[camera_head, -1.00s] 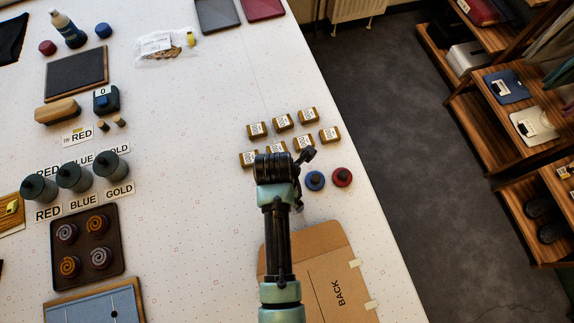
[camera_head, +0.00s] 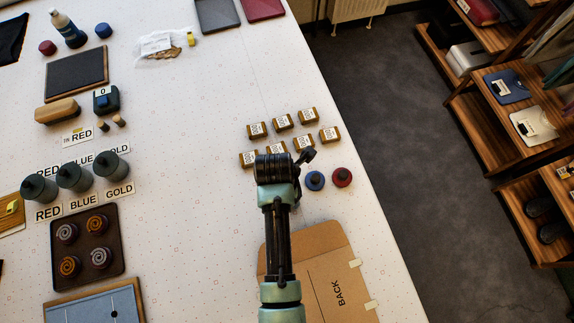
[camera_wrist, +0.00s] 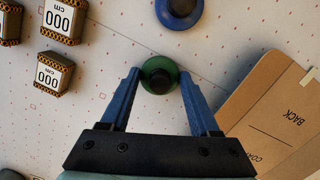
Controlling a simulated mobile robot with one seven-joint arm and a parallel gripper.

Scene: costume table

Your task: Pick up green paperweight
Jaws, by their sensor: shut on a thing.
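The green paperweight (camera_wrist: 147,66) is a round green disc with a dark knob on top. It shows in the wrist view between the tips of my gripper (camera_wrist: 159,82), whose blue fingers are shut on it. In the head view my arm hides the paperweight and the fingers. I cannot tell whether the paperweight touches the table or is held just above it.
A blue paperweight (camera_head: 315,180) and a red paperweight (camera_head: 342,177) stand close to the right of my wrist. Several small labelled boxes (camera_head: 282,122) stand just beyond. A cardboard folder marked BACK (camera_head: 325,262) lies near the table's right edge. The table's middle is clear.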

